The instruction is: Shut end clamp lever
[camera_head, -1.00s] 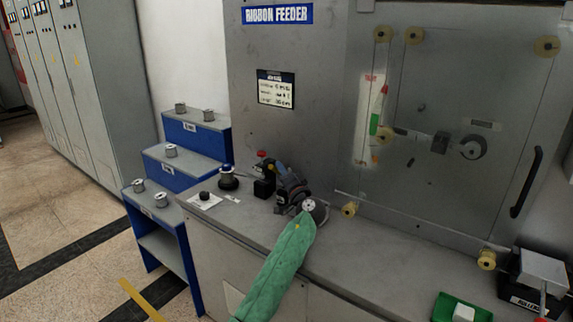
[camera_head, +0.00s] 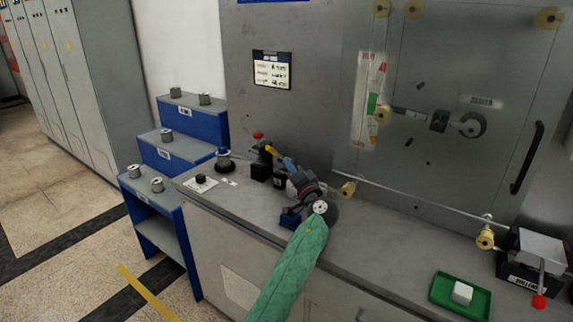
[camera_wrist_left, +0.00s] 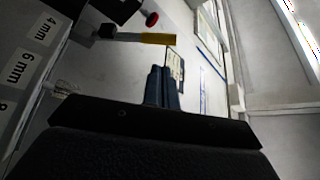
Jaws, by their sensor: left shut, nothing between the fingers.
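A small black clamp (camera_head: 260,171) with a red knob stands on the bench beside the grey panel. A yellow-tipped lever (camera_head: 269,150) sticks out from it towards my left gripper. In the left wrist view the yellow lever (camera_wrist_left: 158,39) lies crosswise just beyond the fingertips, with the red knob (camera_wrist_left: 151,19) behind it. My left gripper (camera_head: 286,162) is shut and empty, its blue fingers pointing at the lever. In the left wrist view the shut fingers (camera_wrist_left: 162,84) end close to the yellow part; I cannot tell whether they touch it. My right gripper is not in view.
A spool on a dark base (camera_head: 224,162) stands left of the clamp. Blue steps (camera_head: 190,152) with spools are farther left. At the right are a green tray (camera_head: 443,291) with a white block and a roller unit (camera_head: 536,252) with a red-knobbed lever. The bench between is mostly clear.

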